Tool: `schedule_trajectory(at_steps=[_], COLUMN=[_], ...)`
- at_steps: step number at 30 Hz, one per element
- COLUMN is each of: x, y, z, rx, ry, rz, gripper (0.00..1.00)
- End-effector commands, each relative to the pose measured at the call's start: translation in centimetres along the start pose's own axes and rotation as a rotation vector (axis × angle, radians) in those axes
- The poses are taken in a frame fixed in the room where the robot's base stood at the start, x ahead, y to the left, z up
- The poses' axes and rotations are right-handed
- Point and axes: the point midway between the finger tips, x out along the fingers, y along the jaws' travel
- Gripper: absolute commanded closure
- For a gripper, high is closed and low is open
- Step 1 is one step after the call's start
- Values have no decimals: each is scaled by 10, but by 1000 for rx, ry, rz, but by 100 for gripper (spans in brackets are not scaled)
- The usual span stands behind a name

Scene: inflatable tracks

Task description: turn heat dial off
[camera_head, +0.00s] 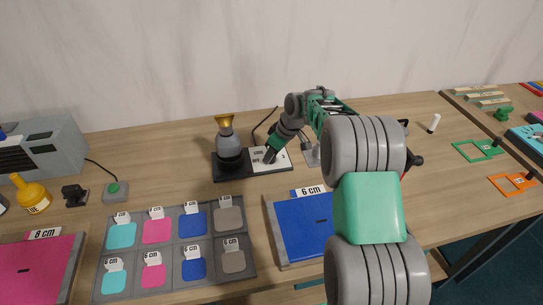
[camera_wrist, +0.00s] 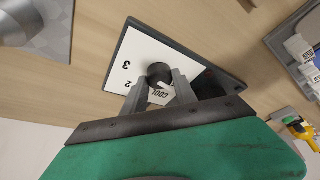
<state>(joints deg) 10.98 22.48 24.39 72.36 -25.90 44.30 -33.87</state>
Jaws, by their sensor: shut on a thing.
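The heat dial (camera_wrist: 157,71) is a dark round knob on a white panel (camera_wrist: 139,50) printed with numbers and a "COOL" label. My gripper (camera_wrist: 159,82) is shut on the dial, one finger on each side of it. In the head view my gripper (camera_head: 269,158) reaches down onto the white panel (camera_head: 284,155) at the right of a black heater base (camera_head: 234,174).
A grey tray (camera_head: 175,243) of coloured pads lies in front of the heater, and a blue board (camera_head: 303,232) to its right. Wood table between heater and button is clear.

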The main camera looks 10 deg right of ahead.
Motion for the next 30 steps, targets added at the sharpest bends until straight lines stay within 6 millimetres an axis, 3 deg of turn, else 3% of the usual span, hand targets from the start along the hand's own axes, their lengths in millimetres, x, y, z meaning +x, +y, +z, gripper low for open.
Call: schedule_trajectory(at_steps=[17,18,25,30], x=[0,0,0,0], y=[0,0,0,0], z=[0,0,0,0], rx=[-35,-35,-34,-34], ry=[0,0,0,0], rz=[-14,-14,-14,-14], gripper=[100,63,45,45])
